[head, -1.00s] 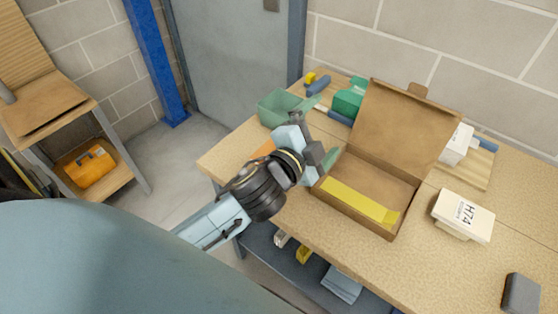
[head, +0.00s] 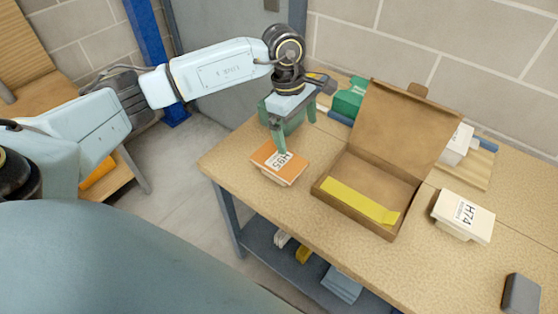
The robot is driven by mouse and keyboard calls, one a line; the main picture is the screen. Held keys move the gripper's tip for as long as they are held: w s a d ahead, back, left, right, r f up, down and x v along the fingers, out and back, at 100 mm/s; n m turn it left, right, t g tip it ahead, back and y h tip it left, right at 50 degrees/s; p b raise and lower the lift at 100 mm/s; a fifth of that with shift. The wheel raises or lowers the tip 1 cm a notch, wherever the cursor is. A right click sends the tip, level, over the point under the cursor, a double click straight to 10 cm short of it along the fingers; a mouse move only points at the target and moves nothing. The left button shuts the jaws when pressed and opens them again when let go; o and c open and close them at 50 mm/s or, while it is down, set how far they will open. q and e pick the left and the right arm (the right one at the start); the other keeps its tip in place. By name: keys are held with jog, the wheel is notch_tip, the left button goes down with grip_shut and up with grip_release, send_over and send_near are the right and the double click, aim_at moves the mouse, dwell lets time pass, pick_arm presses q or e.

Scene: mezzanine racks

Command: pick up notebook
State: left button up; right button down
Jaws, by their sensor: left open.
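A flat orange item with a white label reading H85 (head: 270,163) lies on the near left part of the wooden table (head: 330,235). It looks the most like the notebook, though its pages cannot be made out. My left gripper (head: 296,136) is open and points down over its far edge, with one green finger just above or at the label. I cannot tell whether that finger touches it. Nothing is between the fingers. My right gripper is not in view.
An open cardboard box (head: 405,223) with a yellow strip inside stands right of the orange item. A cream box labelled H74 (head: 463,216) and a dark grey block (head: 521,293) lie farther right. A green bin (head: 294,120) is behind my gripper.

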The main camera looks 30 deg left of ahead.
pick_arm(q)
jog(key=a+y, duration=0.2)
jog(key=a, duration=0.3)
send_over(279, 159)
jog(key=f, duration=0.6)
jog(key=shift+w+a, duration=0.2)
jog(key=shift+w, duration=0.05)
jog(key=shift+s+d+f, duration=0.15)
jog(key=shift+f, duration=1.4)
jog(key=shift+s+d+f, duration=0.1)
jog(key=shift+f, duration=1.45)
jog(key=c, duration=1)
